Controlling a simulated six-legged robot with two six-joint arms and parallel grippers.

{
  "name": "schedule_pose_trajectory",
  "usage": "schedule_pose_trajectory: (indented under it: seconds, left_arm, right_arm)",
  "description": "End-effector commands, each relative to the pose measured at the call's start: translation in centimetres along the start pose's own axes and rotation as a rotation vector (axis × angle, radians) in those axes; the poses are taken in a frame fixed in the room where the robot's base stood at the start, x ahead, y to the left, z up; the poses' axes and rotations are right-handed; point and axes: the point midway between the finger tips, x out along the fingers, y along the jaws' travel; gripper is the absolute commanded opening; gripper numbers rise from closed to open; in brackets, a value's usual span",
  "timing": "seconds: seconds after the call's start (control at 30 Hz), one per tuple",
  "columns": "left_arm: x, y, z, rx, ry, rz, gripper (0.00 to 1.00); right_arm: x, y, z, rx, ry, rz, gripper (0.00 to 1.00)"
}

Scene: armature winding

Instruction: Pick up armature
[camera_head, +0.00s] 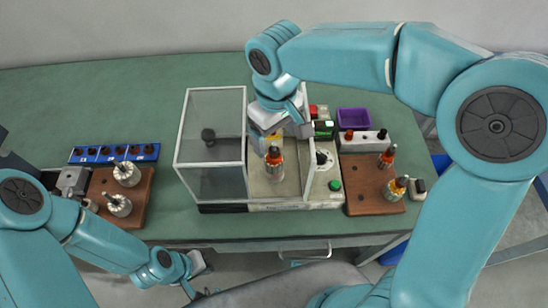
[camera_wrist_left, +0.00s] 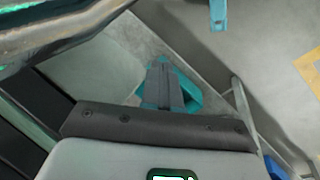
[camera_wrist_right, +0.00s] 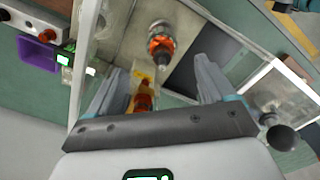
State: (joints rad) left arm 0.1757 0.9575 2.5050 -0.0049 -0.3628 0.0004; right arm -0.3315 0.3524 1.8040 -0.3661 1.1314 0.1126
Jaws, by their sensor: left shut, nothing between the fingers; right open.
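An armature (camera_head: 273,163) with an orange top stands upright inside the winding machine (camera_head: 292,192). It also shows in the right wrist view (camera_wrist_right: 160,45), beyond the fingertips and apart from them. My right gripper (camera_head: 272,138) is open and reaches down into the machine just behind this armature. Its two fingers show spread in the right wrist view (camera_wrist_right: 160,80), with an orange and yellow part (camera_wrist_right: 143,98) behind the gap between them. My left gripper (camera_head: 192,282) is shut and empty, low in front of the table. Its closed fingers show in the left wrist view (camera_wrist_left: 163,82).
A clear door (camera_head: 213,140) with a white frame stands at the machine's left. Two more armatures are on the right wooden board (camera_head: 370,180), and two pale ones on the left board (camera_head: 137,212). A purple bin (camera_head: 353,118) is behind. Green table between is clear.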

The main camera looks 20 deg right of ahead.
Motion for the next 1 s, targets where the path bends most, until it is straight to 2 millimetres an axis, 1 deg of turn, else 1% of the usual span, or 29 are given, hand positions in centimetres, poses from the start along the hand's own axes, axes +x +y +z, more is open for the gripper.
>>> schedule_pose_trajectory:
  seconds: [0.03,0.1,0.27,0.4,0.5,0.63,0.83,0.87,0.9,0.97,1.0]
  left_arm:
    - [0.0,0.0,0.0,0.000,0.000,0.000,0.00]
    - [0.0,0.0,0.0,0.000,0.000,0.000,0.00]
    - [-0.1,0.0,0.0,0.000,0.000,0.000,0.00]
    - [-0.6,0.2,0.0,0.000,0.000,0.000,0.00]
    - [-0.6,0.2,0.0,0.000,0.000,0.000,0.00]
    - [-0.6,0.2,0.0,0.000,0.001,0.000,0.00]
    - [-0.6,0.2,0.0,0.000,0.000,0.000,0.00]
    - [-0.6,0.2,0.0,0.000,0.000,0.000,0.00]
    - [-0.6,0.2,0.0,0.000,0.000,0.000,0.00]
    - [-0.6,0.2,0.0,0.000,0.000,0.000,0.00]
    - [-0.6,0.2,0.0,0.000,0.000,0.000,0.00]
  right_arm:
    - [0.8,0.0,0.0,-0.001,-0.003,0.000,0.83]
    - [1.6,0.0,-0.1,0.000,-0.001,0.001,0.83]
    - [2.7,0.0,-0.1,0.001,-0.002,0.000,0.83]
    - [4.9,-0.1,-0.2,-0.001,-0.004,0.000,0.83]
    - [6.4,-0.1,-0.3,0.001,-0.003,-0.001,0.83]
    - [7.3,-0.1,-0.4,0.000,0.000,0.000,0.83]
    - [7.3,-0.1,-0.4,0.000,0.001,0.000,0.83]
    - [7.3,-0.1,-0.4,0.000,0.001,0.000,0.73]
    - [7.3,-0.1,-0.4,0.000,0.001,0.000,0.60]
    - [7.3,-0.1,-0.4,0.000,0.001,-0.001,0.40]
    - [7.3,-0.1,-0.4,0.000,0.001,-0.001,0.27]
